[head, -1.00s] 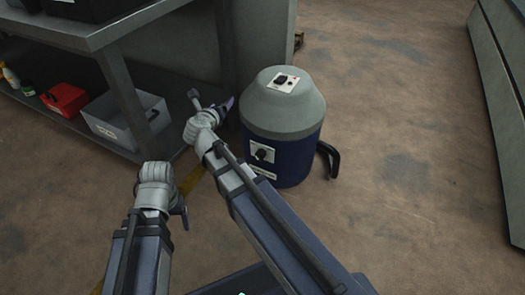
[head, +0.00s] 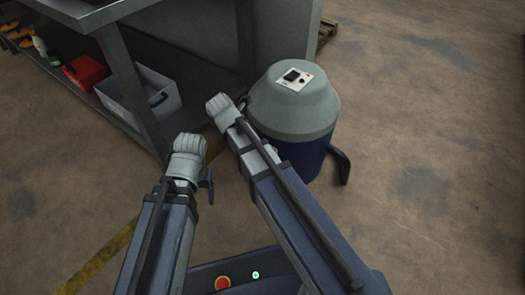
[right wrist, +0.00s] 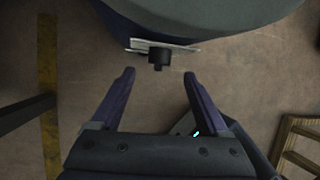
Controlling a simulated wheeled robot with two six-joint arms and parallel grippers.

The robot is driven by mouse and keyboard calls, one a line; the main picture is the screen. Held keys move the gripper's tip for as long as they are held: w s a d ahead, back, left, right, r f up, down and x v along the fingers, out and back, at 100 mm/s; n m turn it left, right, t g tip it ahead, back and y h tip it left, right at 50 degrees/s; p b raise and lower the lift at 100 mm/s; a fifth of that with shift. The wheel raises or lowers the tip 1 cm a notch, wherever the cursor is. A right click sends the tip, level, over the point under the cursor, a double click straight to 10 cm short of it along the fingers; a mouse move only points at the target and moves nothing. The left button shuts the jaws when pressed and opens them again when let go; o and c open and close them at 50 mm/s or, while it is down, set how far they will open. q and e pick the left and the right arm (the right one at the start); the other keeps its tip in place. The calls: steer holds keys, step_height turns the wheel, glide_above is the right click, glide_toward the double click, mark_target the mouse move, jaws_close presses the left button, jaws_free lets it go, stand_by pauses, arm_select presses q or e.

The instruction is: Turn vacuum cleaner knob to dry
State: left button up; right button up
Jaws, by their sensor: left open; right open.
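The vacuum cleaner (head: 310,112) is a dark blue drum with a grey domed lid, upright on the floor. A pale panel (head: 288,83) with dark controls lies on its lid. In the right wrist view, a black knob (right wrist: 159,59) sticks out from a pale plate on the drum's side; in the head view my right arm hides it. My right gripper (right wrist: 160,75) is open, its fingertips either side of the knob and a little short of it, touching nothing that I can see. My left gripper (head: 207,180) is open and empty, left of the vacuum.
A grey metal bench (head: 80,14) stands close on the left, with a grey bin (head: 152,98) and a red box (head: 86,72) on its lower shelf. A black hose or handle (head: 342,165) juts from the vacuum's right. The floor to the right is clear.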

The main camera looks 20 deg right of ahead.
steer(key=b+x, duration=0.6)
steer(key=x, duration=0.1)
steer(key=shift+f, duration=0.2)
steer(key=shift+r, duration=0.1)
steer(key=shift+w, duration=0.1)
jaws_close()
